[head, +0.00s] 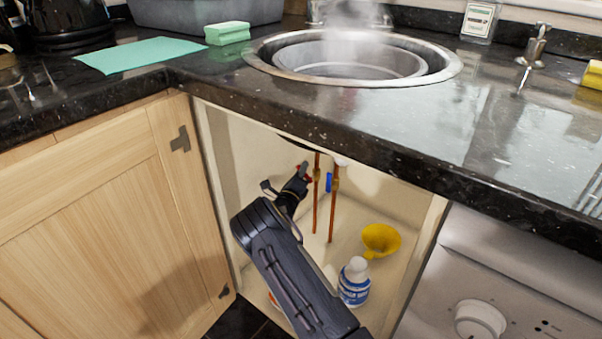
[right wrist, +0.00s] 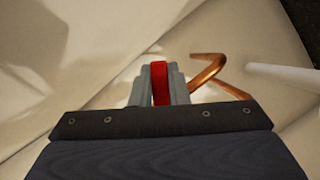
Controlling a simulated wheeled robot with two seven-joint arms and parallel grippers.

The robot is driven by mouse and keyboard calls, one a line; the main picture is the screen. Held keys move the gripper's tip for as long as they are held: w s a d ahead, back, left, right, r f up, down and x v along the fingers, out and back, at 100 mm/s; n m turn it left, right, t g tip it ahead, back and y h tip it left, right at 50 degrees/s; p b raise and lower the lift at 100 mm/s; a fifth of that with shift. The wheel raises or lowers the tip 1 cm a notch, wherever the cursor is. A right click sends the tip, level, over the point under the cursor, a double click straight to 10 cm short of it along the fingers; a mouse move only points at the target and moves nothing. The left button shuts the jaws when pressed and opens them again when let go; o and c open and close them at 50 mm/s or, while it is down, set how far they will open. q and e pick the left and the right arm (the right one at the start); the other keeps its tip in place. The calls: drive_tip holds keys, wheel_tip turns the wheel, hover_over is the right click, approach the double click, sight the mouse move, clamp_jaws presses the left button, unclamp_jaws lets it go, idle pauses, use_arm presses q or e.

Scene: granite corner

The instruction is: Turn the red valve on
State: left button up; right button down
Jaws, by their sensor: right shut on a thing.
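The red valve (right wrist: 160,82) shows in the right wrist view as a red handle between the two grey fingers of my right gripper (right wrist: 158,85). The fingers are shut on it. In the head view a small piece of red (head: 309,180) shows at my right gripper (head: 302,174), beside the left copper pipe (head: 316,195) inside the open cupboard under the sink. The fingers hide most of the valve there. A blue handle (head: 329,182) sits on the right copper pipe (head: 334,205). My left gripper does not show.
A white and blue bottle (head: 354,288) and a yellow funnel (head: 380,240) stand on the cupboard floor, right of my forearm. The open wooden door (head: 90,220) is at left. The dark counter edge (head: 330,140) overhangs the opening. Steam rises from the sink (head: 350,65).

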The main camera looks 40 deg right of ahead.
idle(0.4)
drive_tip(key=c, duration=1.4)
unclamp_jaws()
drive_tip(key=p+v, duration=0.3)
drive_tip(key=v, duration=0.5)
